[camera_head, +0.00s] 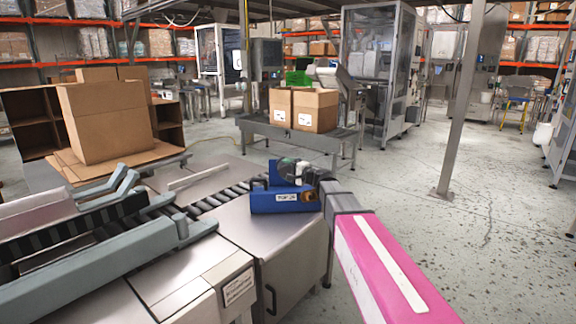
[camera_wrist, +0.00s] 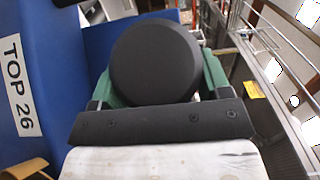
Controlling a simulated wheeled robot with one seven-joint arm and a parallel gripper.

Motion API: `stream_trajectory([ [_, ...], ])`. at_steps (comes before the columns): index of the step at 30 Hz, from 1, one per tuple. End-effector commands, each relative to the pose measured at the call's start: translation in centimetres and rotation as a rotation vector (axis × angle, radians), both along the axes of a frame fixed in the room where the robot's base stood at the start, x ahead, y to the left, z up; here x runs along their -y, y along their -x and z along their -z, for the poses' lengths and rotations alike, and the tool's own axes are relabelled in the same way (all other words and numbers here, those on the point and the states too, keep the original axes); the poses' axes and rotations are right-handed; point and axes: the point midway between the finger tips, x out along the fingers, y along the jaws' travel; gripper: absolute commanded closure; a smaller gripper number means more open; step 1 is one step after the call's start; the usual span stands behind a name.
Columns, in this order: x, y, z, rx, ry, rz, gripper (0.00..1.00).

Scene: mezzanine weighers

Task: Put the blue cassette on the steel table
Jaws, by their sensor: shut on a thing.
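The blue cassette (camera_head: 278,202) is a blue block with a white "TOP 26" label, a raised blue back and a brown round core at its right. My gripper (camera_head: 296,172) is shut on it at the end of my pink-cased arm. In the wrist view the blue body (camera_wrist: 35,125) fills the left, and a black round part (camera_wrist: 155,62) sits between my green fingers. The fingertips are hidden behind this disc. The cassette appears over the right end of a steel-topped cabinet (camera_head: 232,213); I cannot tell whether it touches.
Grey-green conveyor guides (camera_head: 100,262) and a roller track lie left of the cassette. Cardboard boxes (camera_head: 105,120) stand behind them. A roller table (camera_head: 318,138) with two cartons is farther back. A grey post (camera_head: 462,100) stands right, with open concrete floor around it.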

Motion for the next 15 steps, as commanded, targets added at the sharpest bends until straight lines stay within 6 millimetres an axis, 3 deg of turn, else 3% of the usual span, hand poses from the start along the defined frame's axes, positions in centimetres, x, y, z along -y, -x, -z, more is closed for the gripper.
stream_trajectory([
  [11,-0.01,0.01,0.17,0.002,-0.002,0.000,1.00],
  [12,0.00,0.00,0.26,0.001,0.001,0.000,0.20],
  [14,0.00,0.00,0.25,0.001,0.001,0.000,0.04],
  [15,0.00,0.00,0.25,0.001,0.001,0.000,0.04],
])
